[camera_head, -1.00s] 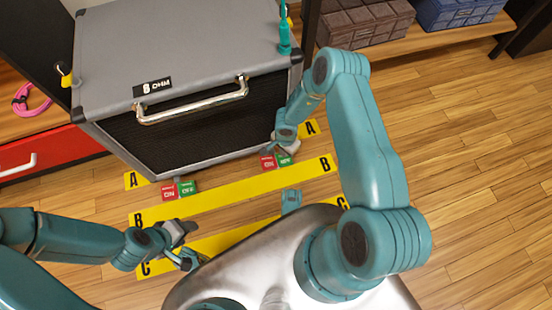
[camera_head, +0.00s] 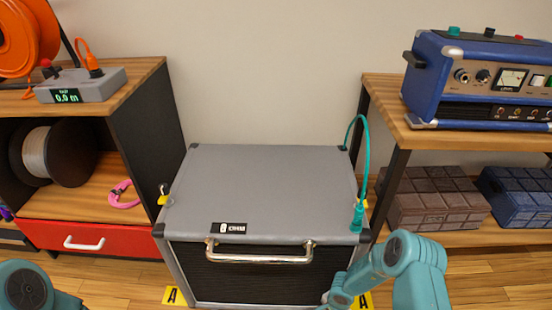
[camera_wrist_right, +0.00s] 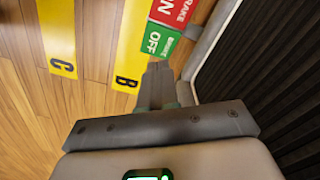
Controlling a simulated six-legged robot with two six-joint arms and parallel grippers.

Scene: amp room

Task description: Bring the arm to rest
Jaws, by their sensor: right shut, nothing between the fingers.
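My right arm comes in at the lower right of the head view, in front of the speaker cabinet (camera_head: 270,185); its gripper is at or below the bottom edge there. In the right wrist view my right gripper (camera_wrist_right: 158,72) is shut and empty. Its fingertips are close to a green OFF label (camera_wrist_right: 160,40) and a red label (camera_wrist_right: 175,10) near the cabinet's dark grille (camera_wrist_right: 270,80); I cannot tell whether they touch anything. Only a teal part of my left arm shows at the lower left of the head view; its gripper is out of frame.
Yellow floor strips marked B (camera_wrist_right: 130,50) and C (camera_wrist_right: 60,30) lie left of the gripper in the wrist view. A shelf with a red drawer (camera_head: 85,235) stands left of the cabinet. A blue amplifier (camera_head: 480,80) sits on the right shelf. Floor at lower right is clear.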

